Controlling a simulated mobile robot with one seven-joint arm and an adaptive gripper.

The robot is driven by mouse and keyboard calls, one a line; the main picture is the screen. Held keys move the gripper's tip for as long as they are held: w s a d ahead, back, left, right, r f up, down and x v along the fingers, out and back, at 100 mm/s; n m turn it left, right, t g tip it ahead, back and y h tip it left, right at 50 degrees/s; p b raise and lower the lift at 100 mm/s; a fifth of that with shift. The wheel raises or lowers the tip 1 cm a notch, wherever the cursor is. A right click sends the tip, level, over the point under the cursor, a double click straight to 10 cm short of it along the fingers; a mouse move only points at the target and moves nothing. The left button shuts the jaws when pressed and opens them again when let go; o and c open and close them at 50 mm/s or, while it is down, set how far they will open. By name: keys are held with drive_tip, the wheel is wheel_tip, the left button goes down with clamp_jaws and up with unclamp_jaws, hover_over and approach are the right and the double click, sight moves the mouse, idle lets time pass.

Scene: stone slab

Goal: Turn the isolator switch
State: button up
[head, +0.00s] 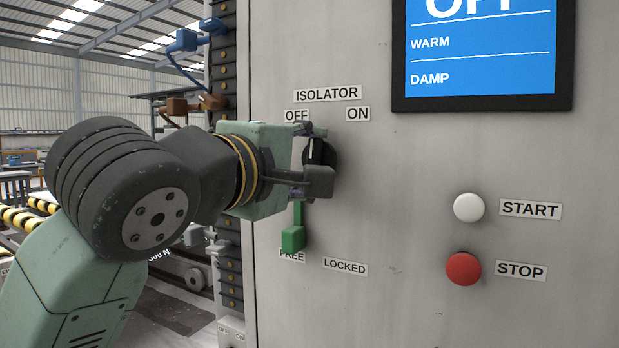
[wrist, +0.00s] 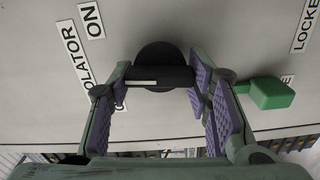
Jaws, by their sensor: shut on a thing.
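The black isolator switch (head: 330,153) is on the grey panel under the ISOLATOR label, between and below the OFF and ON labels. In the wrist view its round base and bar handle (wrist: 170,76) show, with a white mark on the bar's left end. In the head view the handle stands about upright, its mark at the top. My gripper (head: 314,165) comes from the left and is shut on the handle, with purple-padded fingers (wrist: 158,76) on either side of it. The fingers hide part of the switch in the head view.
A green lever (head: 293,238) hangs just below my gripper, by the FREE label; LOCKED is to its right. A white START button (head: 468,207) and red STOP button (head: 463,268) sit at right. A blue screen (head: 480,60) is above. The panel between is clear.

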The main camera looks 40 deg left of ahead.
drive_tip(key=n+b, duration=0.2)
drive_tip(key=n, duration=0.1)
drive_tip(key=n+b, duration=0.1)
drive_tip(key=shift+f+n, duration=0.3)
drive_tip(key=shift+n+b, duration=1.2)
drive_tip(key=shift+n, duration=1.1)
drive_tip(key=o, duration=1.2)
drive_tip(key=shift+r, duration=0.1)
drive_tip(key=v, duration=1.2)
drive_tip(key=shift+d, duration=0.15)
